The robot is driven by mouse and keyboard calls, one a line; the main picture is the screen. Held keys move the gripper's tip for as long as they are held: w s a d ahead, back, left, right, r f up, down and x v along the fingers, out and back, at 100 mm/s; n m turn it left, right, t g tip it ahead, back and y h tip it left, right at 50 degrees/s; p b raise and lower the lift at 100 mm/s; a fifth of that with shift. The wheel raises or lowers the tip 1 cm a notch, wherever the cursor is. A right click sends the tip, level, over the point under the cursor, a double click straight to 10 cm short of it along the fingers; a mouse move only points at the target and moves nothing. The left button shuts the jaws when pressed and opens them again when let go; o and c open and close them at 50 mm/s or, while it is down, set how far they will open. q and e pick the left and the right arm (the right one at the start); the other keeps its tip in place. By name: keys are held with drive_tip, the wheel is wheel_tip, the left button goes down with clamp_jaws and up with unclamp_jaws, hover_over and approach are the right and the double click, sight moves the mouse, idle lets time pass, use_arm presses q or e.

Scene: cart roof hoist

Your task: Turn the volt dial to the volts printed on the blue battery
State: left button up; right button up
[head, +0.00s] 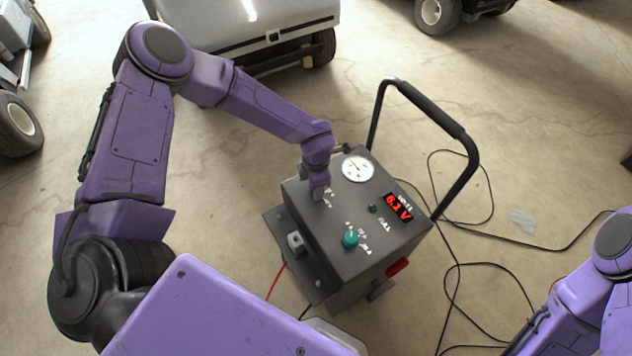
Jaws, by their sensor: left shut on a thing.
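The dark grey charger box (318,228) stands on the floor. Its sloped top has a red lit display (398,207) that seems to read 6.1 V or 8.1 V. My left gripper (318,193) is shut at the top panel's left side on what looks like a dial. The gripper hides that dial, and only a few small white marks show beside it. A teal knob (350,239) with white printing around it is nearer the front and clear of the gripper. No blue battery is in view. My right arm shows at the lower right, its gripper out of frame.
A round white gauge (358,168) and a small green lamp (372,208) sit on the panel. A black handle (430,108) rises behind the box. Black cables (490,264) lie on the floor to the right. A pale cart (245,28) stands behind.

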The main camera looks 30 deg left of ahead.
use_arm(q)
drive_tip(key=shift+m, duration=0.4)
drive_tip(key=o, duration=1.1)
drive_tip(key=shift+c, duration=0.2)
wheel_tip(320, 180, up, 10)
drive_tip(key=shift+r, duration=0.25)
